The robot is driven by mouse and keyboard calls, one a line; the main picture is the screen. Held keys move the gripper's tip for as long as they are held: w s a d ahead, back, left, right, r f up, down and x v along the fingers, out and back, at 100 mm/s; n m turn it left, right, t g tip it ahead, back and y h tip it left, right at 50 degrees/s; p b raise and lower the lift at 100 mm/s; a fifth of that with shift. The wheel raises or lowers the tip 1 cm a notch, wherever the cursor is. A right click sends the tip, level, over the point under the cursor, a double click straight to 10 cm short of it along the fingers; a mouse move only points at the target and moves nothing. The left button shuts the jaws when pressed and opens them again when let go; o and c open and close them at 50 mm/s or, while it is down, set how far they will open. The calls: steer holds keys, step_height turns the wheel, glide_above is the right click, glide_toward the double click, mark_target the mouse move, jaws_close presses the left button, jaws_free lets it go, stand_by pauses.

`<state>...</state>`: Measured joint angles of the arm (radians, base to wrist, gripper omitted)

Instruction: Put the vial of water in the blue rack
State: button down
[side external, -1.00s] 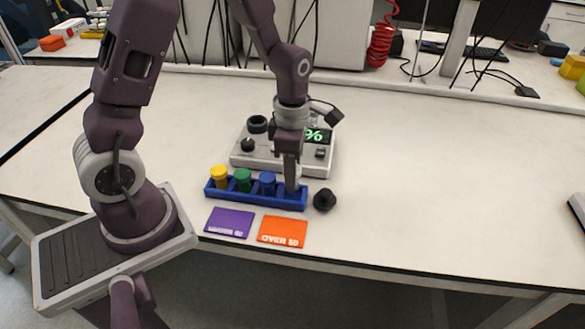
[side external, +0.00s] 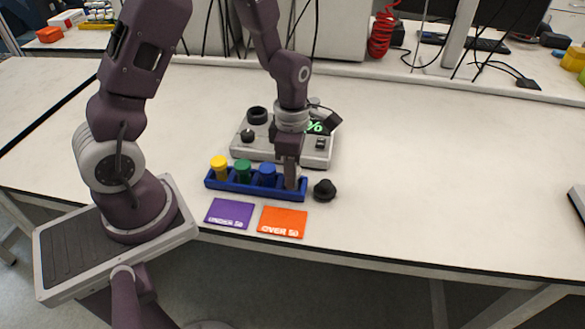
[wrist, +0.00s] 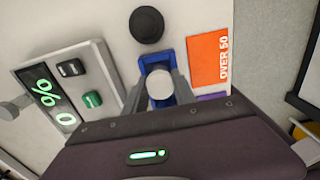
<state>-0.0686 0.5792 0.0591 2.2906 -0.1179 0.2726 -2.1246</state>
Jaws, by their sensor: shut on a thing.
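The blue rack (side external: 227,185) lies on the bench in front of the grey device. It holds vials with a yellow cap (side external: 219,162), a green cap (side external: 243,166) and a blue cap (side external: 267,170). My gripper (side external: 290,186) is at the rack's right end, pointing down. In the wrist view my gripper (wrist: 160,92) is shut on a round, whitish vial (wrist: 160,84), with a finger on each side. The vial is over or in the rack's end slot (wrist: 157,56); its depth is hidden. In the side view my fingers hide the vial.
A black round cap (side external: 325,189) lies just right of the rack. A purple card (side external: 229,213) and an orange "OVER 50" card (side external: 282,222) lie in front. The grey device (side external: 318,158) with a green % display stands behind.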

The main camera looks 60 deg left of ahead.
steer(key=shift+f, duration=0.3)
steer(key=c, duration=0.9)
jaws_free()
steer(key=shift+c, duration=0.2)
steer(key=o, duration=0.5)
steer(key=shift+r, duration=3.55)
